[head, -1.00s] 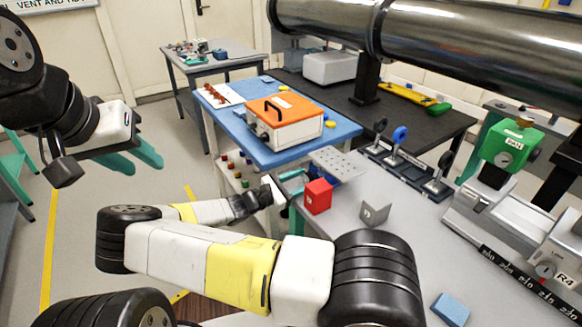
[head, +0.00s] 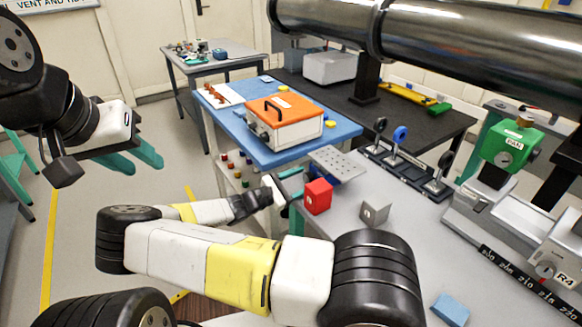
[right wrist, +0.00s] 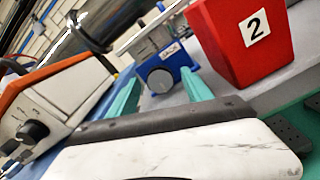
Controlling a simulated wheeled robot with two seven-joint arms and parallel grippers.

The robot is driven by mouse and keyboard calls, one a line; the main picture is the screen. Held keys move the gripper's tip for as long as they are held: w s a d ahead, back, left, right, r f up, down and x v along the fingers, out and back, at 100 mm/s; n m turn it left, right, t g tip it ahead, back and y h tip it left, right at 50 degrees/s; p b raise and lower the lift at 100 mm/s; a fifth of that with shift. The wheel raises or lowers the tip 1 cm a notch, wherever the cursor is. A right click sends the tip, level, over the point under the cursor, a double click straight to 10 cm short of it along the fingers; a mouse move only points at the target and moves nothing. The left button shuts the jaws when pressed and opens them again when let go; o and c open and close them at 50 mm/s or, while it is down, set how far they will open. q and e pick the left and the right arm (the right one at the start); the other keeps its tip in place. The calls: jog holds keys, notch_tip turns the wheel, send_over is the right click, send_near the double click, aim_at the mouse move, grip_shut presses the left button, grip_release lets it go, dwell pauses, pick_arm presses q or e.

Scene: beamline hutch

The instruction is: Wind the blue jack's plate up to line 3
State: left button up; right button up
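The blue jack (head: 350,172) stands on the grey bench, left of its middle, with a perforated metal plate (head: 336,160) on top. In the right wrist view the jack (right wrist: 187,62) carries a label and a round grey knob (right wrist: 160,80) facing me. My right gripper (head: 298,183) is open beside the jack. In the right wrist view its teal fingers (right wrist: 160,92) lie on either side of the knob, with gaps between. I cannot make out any numbered lines by the plate. My left gripper (head: 146,166) is open and empty, over the floor at the left.
A grey angled block (head: 375,212) and a blue block (head: 450,309) are on the bench. An orange-lidded box (head: 285,120) sits on the blue table behind.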

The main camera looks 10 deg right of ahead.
jog(key=shift+a, duration=0.1)
jog(key=v, duration=0.7)
jog(key=shift+s+a, duration=0.15)
jog(key=shift+a, duration=0.15)
jog(key=w+d+n, duration=0.1)
jog(key=d+n, duration=0.1)
jog(key=w+d+n, duration=0.1)
jog(key=d+n, duration=0.1)
jog(key=d, duration=0.1)
jog(key=w+d+n, duration=0.1)
jog(key=d+n, duration=0.2)
jog(key=shift+w+d+r, duration=0.1)
jog(key=shift+d+r, duration=0.05)
jog(key=shift+r, duration=0.05)
grip_shut()
dwell(0.4)
